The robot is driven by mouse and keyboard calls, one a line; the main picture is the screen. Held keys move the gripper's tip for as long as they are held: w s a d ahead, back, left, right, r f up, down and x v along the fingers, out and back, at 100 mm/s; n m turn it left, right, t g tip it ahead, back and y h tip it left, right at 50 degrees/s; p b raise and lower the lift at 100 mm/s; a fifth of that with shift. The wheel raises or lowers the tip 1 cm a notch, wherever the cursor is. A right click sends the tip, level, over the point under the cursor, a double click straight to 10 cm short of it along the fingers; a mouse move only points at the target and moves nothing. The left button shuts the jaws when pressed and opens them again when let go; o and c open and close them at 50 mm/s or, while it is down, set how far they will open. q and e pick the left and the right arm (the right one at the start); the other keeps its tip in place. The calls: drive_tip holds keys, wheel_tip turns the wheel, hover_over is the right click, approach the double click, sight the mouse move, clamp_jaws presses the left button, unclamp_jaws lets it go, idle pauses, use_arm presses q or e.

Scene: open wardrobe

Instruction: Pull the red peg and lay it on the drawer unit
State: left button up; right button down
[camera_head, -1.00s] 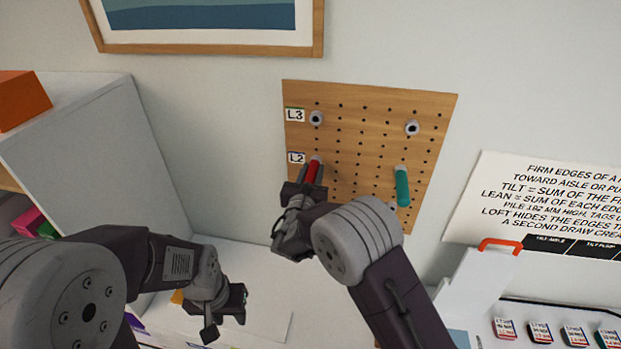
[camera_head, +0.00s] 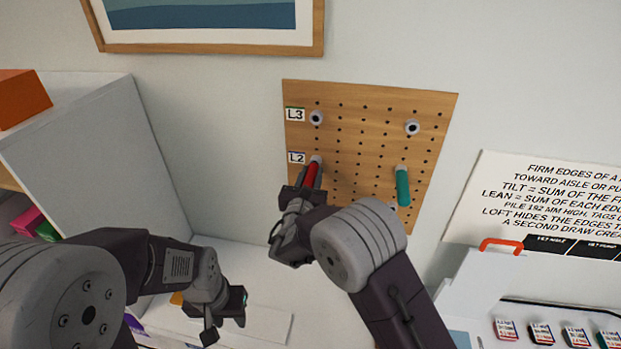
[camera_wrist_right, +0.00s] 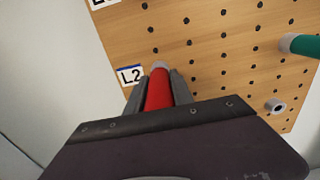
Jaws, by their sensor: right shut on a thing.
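The red peg (camera_head: 312,174) sticks out of the wooden pegboard (camera_head: 365,135) beside the L2 label, its far end at a grey socket. My right gripper (camera_head: 307,184) is shut on it, and the right wrist view shows the red peg (camera_wrist_right: 158,92) between the two fingers (camera_wrist_right: 158,90). The peg's near end is hidden by the gripper. My left gripper (camera_head: 228,312) hangs low at the left, apart from the board, and its jaw opening is not clear. The white top of what may be the drawer unit (camera_head: 262,280) lies below the board, partly hidden by my arms.
A teal peg (camera_head: 402,187) sits in the board to the right. Empty sockets (camera_head: 412,128) show higher up. A white shelf unit (camera_head: 95,130) with an orange box (camera_head: 20,98) stands at the left. A sign (camera_head: 550,205) and an orange handle (camera_head: 501,245) are at the right.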

use_arm(q)
drive_tip(key=shift+f+b, duration=0.45)
drive_tip(key=shift+f, duration=0.1)
use_arm(e)
drive_tip(key=shift+s+a, duration=0.2)
drive_tip(key=shift+s, duration=0.75)
drive_tip(key=shift+s+a, duration=0.1)
drive_tip(key=shift+s, duration=0.15)
use_arm(q)
drive_tip(key=shift+f+b, duration=0.55)
drive_tip(key=shift+b, duration=0.05)
use_arm(e)
drive_tip(key=shift+s+a, duration=0.15)
drive_tip(key=shift+s, duration=0.7)
drive_tip(key=shift+s+a, duration=0.15)
drive_tip(key=shift+s, duration=0.65)
